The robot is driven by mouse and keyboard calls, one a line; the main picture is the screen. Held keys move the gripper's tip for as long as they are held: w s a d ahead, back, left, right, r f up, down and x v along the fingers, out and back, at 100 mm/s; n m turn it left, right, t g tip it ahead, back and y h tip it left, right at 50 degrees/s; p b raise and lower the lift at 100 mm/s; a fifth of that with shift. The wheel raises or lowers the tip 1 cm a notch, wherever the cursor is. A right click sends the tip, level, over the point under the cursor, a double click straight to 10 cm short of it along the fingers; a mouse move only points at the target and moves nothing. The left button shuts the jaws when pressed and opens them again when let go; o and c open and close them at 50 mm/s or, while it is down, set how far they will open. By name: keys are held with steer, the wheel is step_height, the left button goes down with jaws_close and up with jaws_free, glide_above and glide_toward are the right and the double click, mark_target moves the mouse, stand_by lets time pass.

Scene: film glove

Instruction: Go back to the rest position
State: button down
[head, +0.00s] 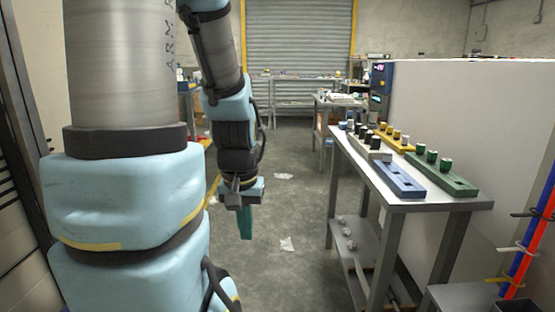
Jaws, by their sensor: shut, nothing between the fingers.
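My gripper (245,224) hangs down from my arm near the middle of the head view. Its teal fingers are together and point at the floor, with nothing seen between them. It is over open floor, to the left of the metal table and apart from it. My arm fills the left of the view.
A metal table (459,206) on the right bears blue (400,180), green (443,176) and yellow (402,147) racks with several pegs. A pale partition (470,110) stands behind it. The concrete floor (290,205) is clear except for paper scraps (287,244). A roller shutter (298,45) is at the back.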

step_height(320, 180, up, 14)
steer(key=p, duration=1.1)
steer(key=shift+f, duration=0.15)
